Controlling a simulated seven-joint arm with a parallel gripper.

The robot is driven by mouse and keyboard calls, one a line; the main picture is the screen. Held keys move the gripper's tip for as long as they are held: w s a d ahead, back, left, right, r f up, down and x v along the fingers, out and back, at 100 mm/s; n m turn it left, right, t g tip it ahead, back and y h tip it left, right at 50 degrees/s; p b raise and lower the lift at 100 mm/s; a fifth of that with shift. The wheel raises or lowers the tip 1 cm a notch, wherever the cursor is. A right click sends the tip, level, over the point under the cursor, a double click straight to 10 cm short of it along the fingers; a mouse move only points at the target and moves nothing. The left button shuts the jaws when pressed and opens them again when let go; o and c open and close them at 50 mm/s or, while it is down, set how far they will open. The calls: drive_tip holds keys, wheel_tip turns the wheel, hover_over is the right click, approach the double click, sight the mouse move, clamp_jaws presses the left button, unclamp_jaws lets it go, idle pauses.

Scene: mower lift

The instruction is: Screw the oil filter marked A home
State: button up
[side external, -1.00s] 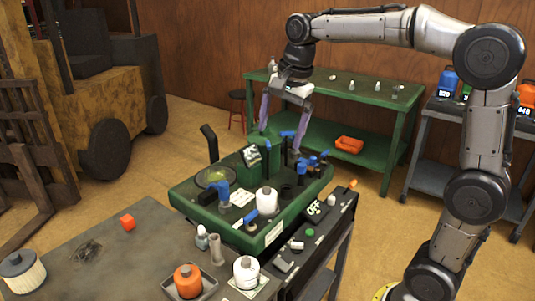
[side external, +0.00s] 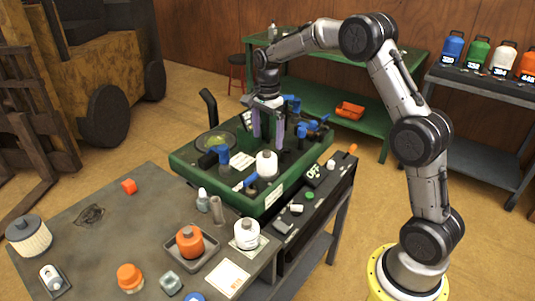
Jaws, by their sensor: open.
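A white oil filter (side external: 266,164) stands upright on the green mower deck (side external: 204,178). A second white filter (side external: 246,236) stands on the near workbench, on a pale card. I cannot read an A on either one. My gripper (side external: 267,143) points down over the deck, with its two purple fingers apart and nothing seen between them. In the picture it is just above and behind the filter on the deck; the exact depth gap and any contact cannot be told.
Blue-handled parts (side external: 292,104) stand on the deck, close to the right of my gripper. An orange bottle in a tray (side external: 206,251) and a large pale filter (side external: 28,236) are on the near bench. A dark side cart (side external: 322,188) borders the deck.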

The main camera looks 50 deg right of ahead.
sight(267, 151)
wheel_tip(267, 151, down, 8)
idle(0.4)
drive_tip(key=shift+c, duration=0.2)
drive_tip(key=c, duration=1.4)
drive_tip(key=o, duration=1.4)
drive_tip(key=shift+o, duration=0.2)
drive_tip(key=shift+a, duration=0.2)
